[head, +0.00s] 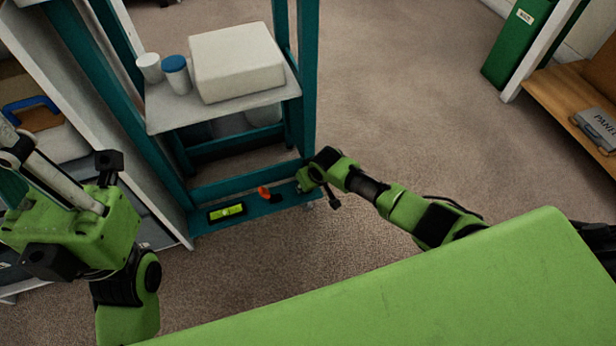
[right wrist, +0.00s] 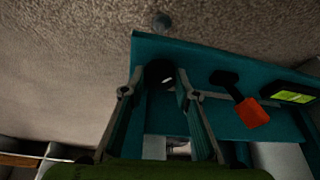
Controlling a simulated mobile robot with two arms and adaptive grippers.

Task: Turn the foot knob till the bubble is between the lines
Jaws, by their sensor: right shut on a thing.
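The spirit level (head: 227,211), a dark block with a yellow-green vial, lies on the low teal bar of the stand. It also shows at the right edge of the right wrist view (right wrist: 294,97). Its bubble and lines are too small to tell. The black foot knob (right wrist: 159,72) sits at the end of the bar, between the fingers of my right gripper (right wrist: 156,88). That gripper is shut on the knob; in the head view it is at the bar's right end (head: 303,184). My left gripper (head: 22,170) is at the left edge, away from the stand, its fingertips partly cut off.
An orange-and-black tool (head: 265,193) lies on the bar between level and right gripper. The stand's shelf (head: 165,120) holds a white block (head: 237,62), a white cup (head: 149,68) and a blue-lidded jar (head: 177,75).

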